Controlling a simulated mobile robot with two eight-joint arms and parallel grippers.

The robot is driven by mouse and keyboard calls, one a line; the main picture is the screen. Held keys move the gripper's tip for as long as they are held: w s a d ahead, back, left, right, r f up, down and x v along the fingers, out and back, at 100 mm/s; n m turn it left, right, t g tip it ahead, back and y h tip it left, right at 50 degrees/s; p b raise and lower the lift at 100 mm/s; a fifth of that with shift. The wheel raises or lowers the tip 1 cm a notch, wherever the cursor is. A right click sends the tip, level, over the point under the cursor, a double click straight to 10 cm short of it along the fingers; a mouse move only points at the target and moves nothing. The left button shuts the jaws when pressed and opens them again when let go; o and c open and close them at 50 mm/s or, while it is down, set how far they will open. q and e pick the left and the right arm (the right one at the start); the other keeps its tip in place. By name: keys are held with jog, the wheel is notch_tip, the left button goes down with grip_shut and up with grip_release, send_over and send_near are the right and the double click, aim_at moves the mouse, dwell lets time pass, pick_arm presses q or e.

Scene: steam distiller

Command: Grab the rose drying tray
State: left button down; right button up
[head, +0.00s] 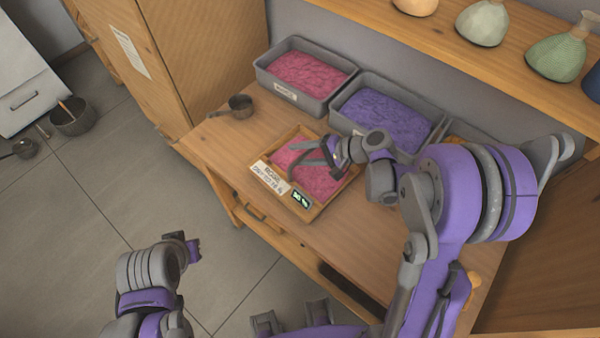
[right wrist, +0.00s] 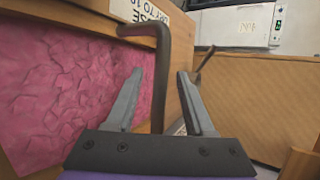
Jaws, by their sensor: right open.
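The rose drying tray (head: 306,212) is a shallow wooden tray of pink petals on the wooden table, with a white label and a small green-lit display at its front. My right gripper (head: 308,155) is over the tray. In the right wrist view, my right gripper (right wrist: 162,75) is open, with a dark bent handle (right wrist: 160,75) between its fingers, not visibly clamped. The left finger is over the pink petals and the right finger is beyond the tray wall. My left gripper (head: 190,248) is at the lower left, away from the table; its fingers do not show clearly.
Grey bins of pink petals (head: 345,92) and purple petals (head: 438,118) stand behind the tray. A small metal cup (head: 240,106) is at the table's back left. A shelf (head: 440,50) with flasks overhangs the back.

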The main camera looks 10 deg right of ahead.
jog(key=shift+x, duration=0.8)
grip_shut()
dwell(0.8)
